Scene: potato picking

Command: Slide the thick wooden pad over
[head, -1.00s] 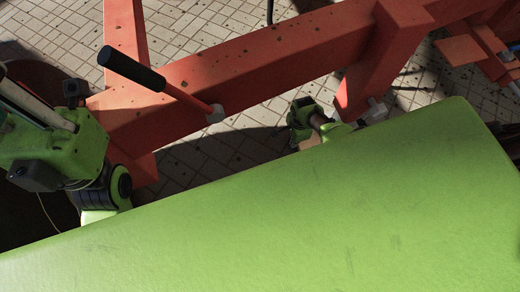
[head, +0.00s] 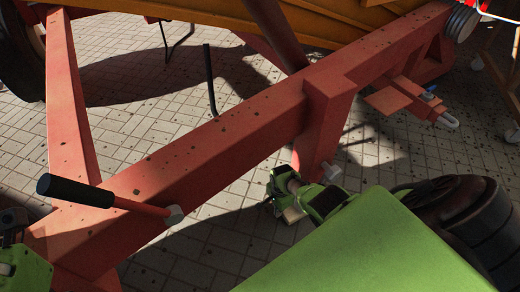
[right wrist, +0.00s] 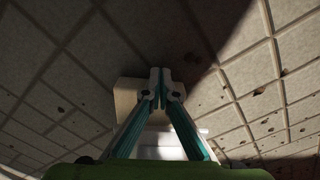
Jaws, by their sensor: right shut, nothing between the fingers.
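The thick wooden pad (right wrist: 127,97) is a pale block on the paved floor in the right wrist view, partly hidden behind the fingers. My right gripper (right wrist: 160,78) is shut and empty, its two teal-lined fingertips together in front of the pad; I cannot tell whether they touch it. In the head view a small tan patch of what looks like the pad (head: 292,215) shows beside my green right wrist, below the red frame's post. The right fingers are hidden there. Part of my left arm shows at the lower left, but its gripper is not visible.
A red metal frame (head: 215,143) with a black-handled lever (head: 75,190) crosses the head view. A red post (head: 322,130) stands by my right wrist. A dark wheel (head: 25,60) is at upper left. Paved floor (head: 215,225) is open left of the wrist.

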